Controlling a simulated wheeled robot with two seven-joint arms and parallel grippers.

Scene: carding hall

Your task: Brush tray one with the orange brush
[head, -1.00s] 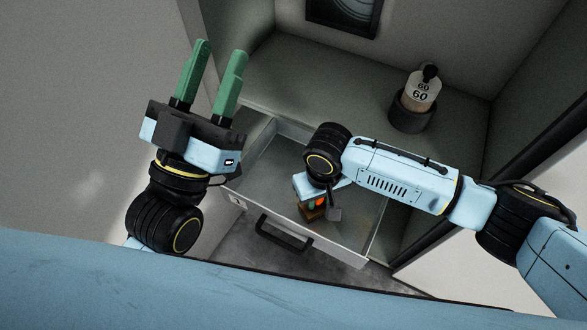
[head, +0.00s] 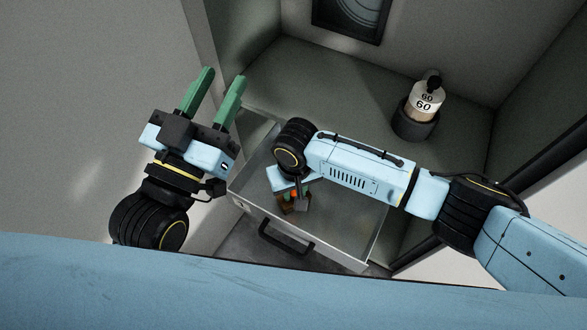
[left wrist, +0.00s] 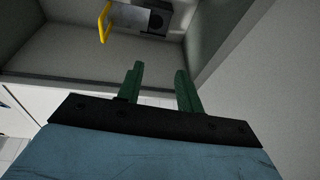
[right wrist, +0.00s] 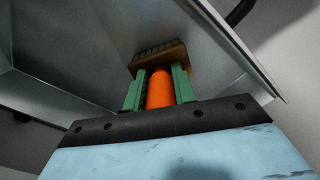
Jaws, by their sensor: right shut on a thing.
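A grey metal tray (head: 345,258) stands pulled out like a drawer, with a black handle (head: 284,241) on its front. My right gripper (right wrist: 157,80) is shut on the orange handle of the brush (right wrist: 160,92). The brush's brown head with dark bristles shows beyond the fingers. In the head view the brush (head: 289,207) is over the tray's left part, partly hidden by my right gripper and wrist. Whether the bristles touch the tray floor I cannot tell. My left gripper (head: 222,76), with green fingers, is open and empty, left of the tray.
A dark framed panel (head: 352,15) is on the back wall. The left wrist view shows a yellow handle-like bar (left wrist: 104,22). The tray's right part is clear.

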